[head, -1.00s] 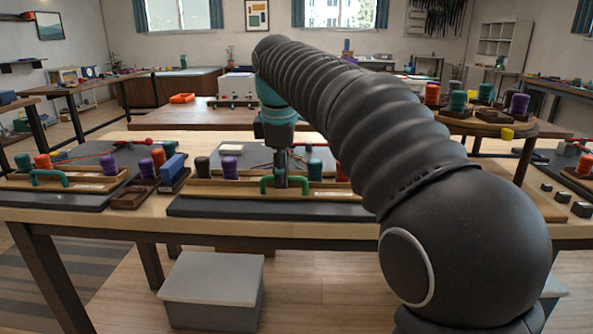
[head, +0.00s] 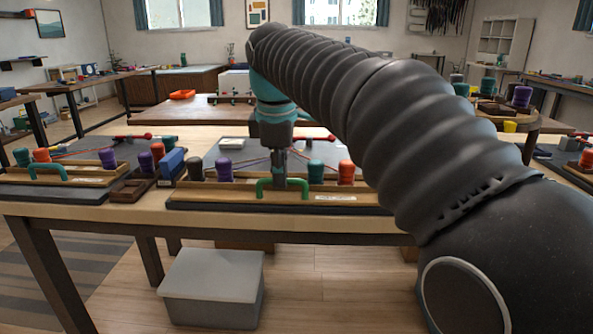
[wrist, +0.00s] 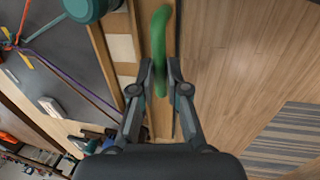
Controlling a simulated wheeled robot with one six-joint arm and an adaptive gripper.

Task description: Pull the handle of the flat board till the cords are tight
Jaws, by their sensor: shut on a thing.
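The flat board (head: 200,205) lies on the wooden table, with a wooden bar (head: 240,193) along its near side. A green handle (head: 298,181) stands on this bar. My gripper (head: 281,185) is shut on the handle from above. In the wrist view, the fingers of my gripper (wrist: 160,88) close around the green handle (wrist: 160,40). Thin cords (head: 258,160) fan across the board toward its far side and look straight. A purple cord (wrist: 75,80) runs straight in the wrist view. Coloured bobbins, one purple (head: 224,171) and one orange (head: 347,172), stand along the bar.
A grey lidded box (head: 212,275) stands under the table. The floor before the table is clear.

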